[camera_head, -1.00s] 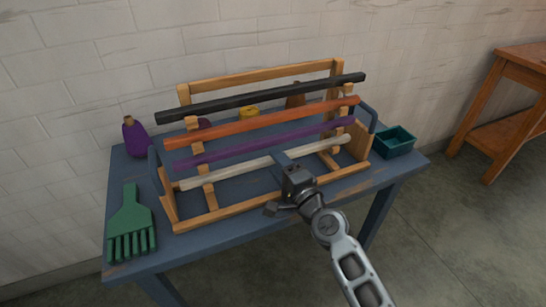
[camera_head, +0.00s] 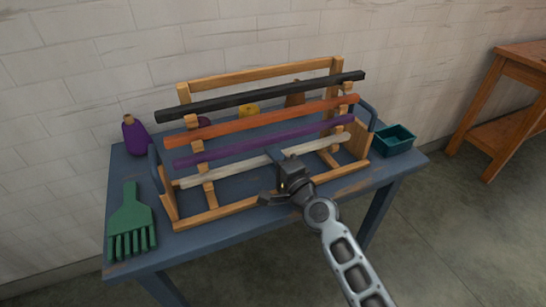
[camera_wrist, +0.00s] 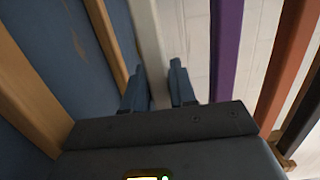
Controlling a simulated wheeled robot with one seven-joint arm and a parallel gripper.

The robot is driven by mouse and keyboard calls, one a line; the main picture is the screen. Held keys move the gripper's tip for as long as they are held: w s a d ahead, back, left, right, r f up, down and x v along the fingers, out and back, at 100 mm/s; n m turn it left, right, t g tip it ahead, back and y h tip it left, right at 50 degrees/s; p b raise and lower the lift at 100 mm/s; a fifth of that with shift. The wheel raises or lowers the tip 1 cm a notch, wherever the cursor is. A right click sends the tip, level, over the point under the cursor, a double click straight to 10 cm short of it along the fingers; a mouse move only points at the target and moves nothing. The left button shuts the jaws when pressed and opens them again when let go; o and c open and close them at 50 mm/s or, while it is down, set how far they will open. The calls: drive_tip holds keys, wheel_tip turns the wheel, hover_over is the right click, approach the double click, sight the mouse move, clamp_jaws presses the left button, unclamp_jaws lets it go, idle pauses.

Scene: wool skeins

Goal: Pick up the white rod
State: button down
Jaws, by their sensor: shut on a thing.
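The white rod (camera_head: 228,171) is the lowest of the rods on a wooden rack (camera_head: 220,214). It lies lengthwise across the rack's front, just below the purple rod (camera_head: 265,142). My gripper (camera_head: 280,155) reaches the rod near its middle from the front. In the wrist view, the white rod (camera_wrist: 150,45) runs between the two fingers of my gripper (camera_wrist: 158,88), and the jaws are shut on it. The fingers hide a short middle part of the rod in the head view. The rod appears to be at rack height still; I cannot tell whether it has left its supports.
An orange rod (camera_head: 262,121) and a black rod (camera_head: 260,97) lie above the purple one. The blue table (camera_head: 180,247) also holds a green brush (camera_head: 131,219), a purple bottle (camera_head: 134,137) and a teal box (camera_head: 394,140). A wooden table (camera_head: 510,110) stands at right.

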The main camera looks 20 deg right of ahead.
drive_tip(key=shift+r, duration=0.15)
drive_tip(key=shift+r+p, duration=0.65)
drive_tip(key=shift+p, duration=0.05)
drive_tip(key=s+d+b, duration=0.3)
drive_tip(key=s+b, duration=0.7)
drive_tip(key=s, duration=2)
drive_tip(key=shift+s+b, duration=0.3)
drive_tip(key=shift+s, duration=0.1)
drive_tip(key=shift+w+d+p, duration=0.1)
drive_tip(key=shift+d+p, duration=0.05)
drive_tip(key=shift+p, duration=0.25)
